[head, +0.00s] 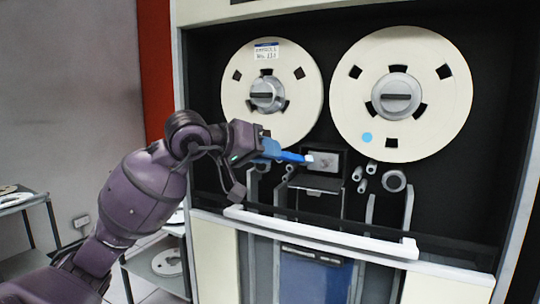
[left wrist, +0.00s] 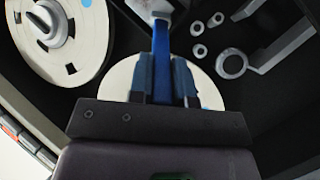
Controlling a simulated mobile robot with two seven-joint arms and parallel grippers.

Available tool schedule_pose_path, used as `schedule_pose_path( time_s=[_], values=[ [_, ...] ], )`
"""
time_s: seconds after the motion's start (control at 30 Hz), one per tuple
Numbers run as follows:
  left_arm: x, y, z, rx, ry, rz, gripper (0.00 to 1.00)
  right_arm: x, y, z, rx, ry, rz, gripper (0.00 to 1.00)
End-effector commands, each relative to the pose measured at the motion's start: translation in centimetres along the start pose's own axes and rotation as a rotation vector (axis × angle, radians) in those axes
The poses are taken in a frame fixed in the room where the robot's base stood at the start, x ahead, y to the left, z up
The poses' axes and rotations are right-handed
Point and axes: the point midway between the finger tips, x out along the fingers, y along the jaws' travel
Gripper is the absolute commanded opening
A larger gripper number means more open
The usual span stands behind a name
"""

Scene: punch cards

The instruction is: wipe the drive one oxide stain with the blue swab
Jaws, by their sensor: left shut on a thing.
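My left gripper (head: 268,149) is shut on the blue swab (head: 291,157), which points right towards the tape head of the drive. In the left wrist view the swab (left wrist: 161,42) runs up from between the two dark blue fingers (left wrist: 162,80). The swab's pale tip (head: 309,158) is at the left edge of the light grey head plate (head: 326,164); I cannot tell whether they touch. A darker smudge (head: 321,160) shows on this plate, perhaps the oxide stain. My right gripper is not in view.
Two cream tape reels, left (head: 300,95) and right (head: 440,100), sit above the head. Small rollers (head: 371,167) and a round knob (head: 394,181) stand to its right. A white bar (head: 320,232) crosses below. Shelves with reels (head: 168,262) stand at left.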

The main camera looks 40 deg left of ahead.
Motion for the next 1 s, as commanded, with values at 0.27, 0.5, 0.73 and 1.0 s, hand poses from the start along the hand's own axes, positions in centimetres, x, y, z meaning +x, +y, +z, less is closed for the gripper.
schedule_pose_path(
  time_s=[0.27,0.5,0.73,1.0],
  values=[
    [0.3,0.4,0.2,0.002,-0.001,0.001,0.0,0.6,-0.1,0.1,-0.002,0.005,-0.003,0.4],
    [1.2,1.7,0.8,0.002,-0.001,0.001,0.0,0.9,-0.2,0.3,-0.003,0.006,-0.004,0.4],
    [1.5,2.4,1.0,0.0,0.0,0.001,0.0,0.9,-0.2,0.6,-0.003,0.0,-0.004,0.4],
    [2.3,3.6,1.6,0.002,-0.002,0.001,0.0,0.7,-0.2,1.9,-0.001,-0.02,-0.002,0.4]
  ],
)
